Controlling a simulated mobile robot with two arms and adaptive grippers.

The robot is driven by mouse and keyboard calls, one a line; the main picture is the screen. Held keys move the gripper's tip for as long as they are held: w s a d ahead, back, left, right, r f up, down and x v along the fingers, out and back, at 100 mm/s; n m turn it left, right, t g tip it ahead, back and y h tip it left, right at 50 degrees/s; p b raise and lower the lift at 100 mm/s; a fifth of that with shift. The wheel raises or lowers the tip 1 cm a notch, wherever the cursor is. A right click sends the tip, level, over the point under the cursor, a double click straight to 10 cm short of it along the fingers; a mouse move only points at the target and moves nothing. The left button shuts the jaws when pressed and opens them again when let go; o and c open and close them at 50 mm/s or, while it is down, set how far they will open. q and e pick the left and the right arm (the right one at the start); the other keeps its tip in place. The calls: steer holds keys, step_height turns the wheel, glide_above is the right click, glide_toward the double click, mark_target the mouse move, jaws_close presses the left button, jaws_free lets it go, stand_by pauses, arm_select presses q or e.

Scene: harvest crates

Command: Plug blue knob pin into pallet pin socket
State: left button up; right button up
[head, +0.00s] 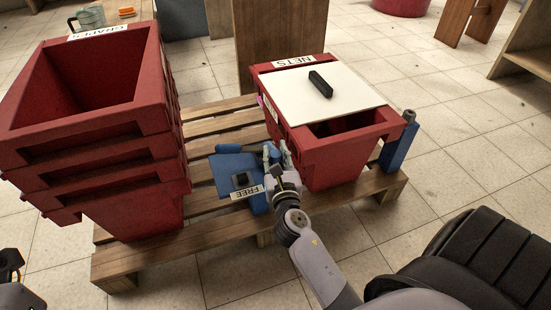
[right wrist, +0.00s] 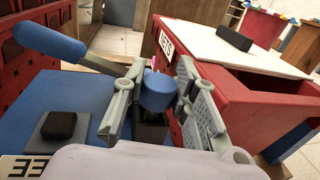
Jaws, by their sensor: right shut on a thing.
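My right gripper (head: 277,152) is over the pallet (head: 215,120), between the crate stack and the crate marked NETS. In the right wrist view, its two grey fingers (right wrist: 158,95) are shut on the round blue knob (right wrist: 158,88) of the pin. The knob looks upright. A dark part shows below it, but the fingers and wrist hide most of it, so I cannot tell whether the pin sits in a hole. The pallet pin socket cannot be made out clearly. A dark piece of my left gripper (head: 10,264) shows at the left edge; its jaws are unclear.
A blue piece marked FREE (head: 232,162) lies beside the right gripper, with a black block on it. Red stacked crates (head: 120,150) stand left. The NETS crate (head: 345,160) carries a white board (head: 345,90) and black bar (head: 321,84). A blue post (head: 402,145) stands right.

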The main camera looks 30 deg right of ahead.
jaws_close()
steer(key=shift+r, duration=0.15)
